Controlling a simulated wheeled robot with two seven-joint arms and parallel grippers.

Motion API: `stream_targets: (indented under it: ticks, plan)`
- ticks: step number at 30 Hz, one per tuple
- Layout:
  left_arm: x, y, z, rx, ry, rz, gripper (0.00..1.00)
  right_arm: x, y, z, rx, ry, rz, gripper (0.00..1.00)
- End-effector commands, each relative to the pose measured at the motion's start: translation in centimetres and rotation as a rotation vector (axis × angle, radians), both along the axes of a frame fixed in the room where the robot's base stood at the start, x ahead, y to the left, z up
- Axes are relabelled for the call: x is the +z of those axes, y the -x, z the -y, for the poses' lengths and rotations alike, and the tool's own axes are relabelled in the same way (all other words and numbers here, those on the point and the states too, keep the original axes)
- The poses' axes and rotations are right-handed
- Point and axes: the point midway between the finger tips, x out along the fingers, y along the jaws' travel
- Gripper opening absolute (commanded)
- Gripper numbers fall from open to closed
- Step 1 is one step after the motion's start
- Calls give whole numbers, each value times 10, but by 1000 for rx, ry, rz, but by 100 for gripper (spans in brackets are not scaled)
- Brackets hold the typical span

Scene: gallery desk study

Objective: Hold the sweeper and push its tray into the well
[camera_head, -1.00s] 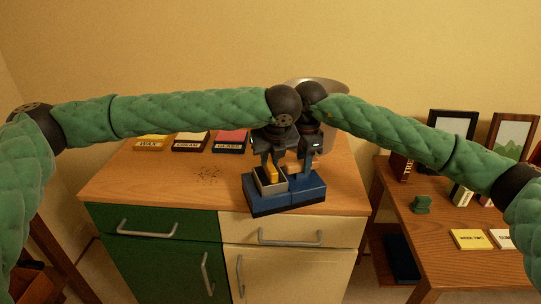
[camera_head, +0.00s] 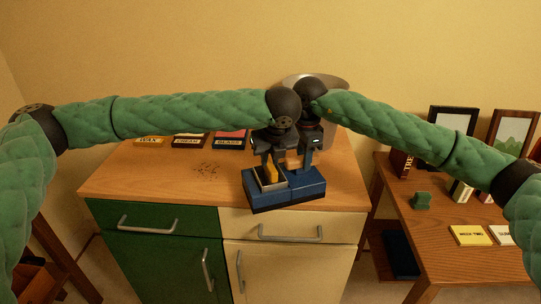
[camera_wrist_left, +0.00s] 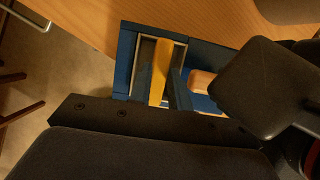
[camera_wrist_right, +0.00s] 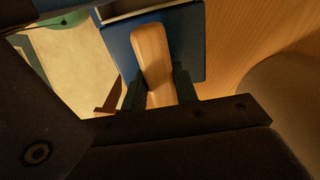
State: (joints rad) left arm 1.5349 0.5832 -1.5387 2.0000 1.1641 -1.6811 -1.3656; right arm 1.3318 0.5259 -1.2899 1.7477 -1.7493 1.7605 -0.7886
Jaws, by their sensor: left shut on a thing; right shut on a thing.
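The blue sweeper (camera_head: 300,191) sits near the front edge of the wooden cabinet top. Its metal-rimmed tray (camera_head: 268,184) is at its left side, and a yellow handle stands up from the tray; the left wrist view shows this yellow handle (camera_wrist_left: 159,72) inside the tray's rim. My left gripper (camera_head: 268,166) is shut on the yellow handle. My right gripper (camera_head: 299,166) is shut on the sweeper's wooden handle (camera_wrist_right: 153,62), seen between its fingers in the right wrist view. How deep the tray sits in the well is hard to tell.
Dark crumbs (camera_head: 208,170) lie on the cabinet top (camera_head: 140,183) left of the sweeper. Labelled blocks (camera_head: 190,142) stand behind, partly under my left arm. A rounded metal object (camera_head: 338,92) is behind my grippers. A side table (camera_head: 440,250) at right holds frames and cards.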

Motion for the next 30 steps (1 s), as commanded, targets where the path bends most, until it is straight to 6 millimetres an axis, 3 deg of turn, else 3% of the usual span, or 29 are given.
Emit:
stream_targets:
  ticks: [29,30]
  plan:
    - [-8,0,0,0,0,0,0,-4,2,-1,3,1,-6,9]
    - [-8,0,0,0,0,0,25,-4,2,-1,3,1,-6,9]
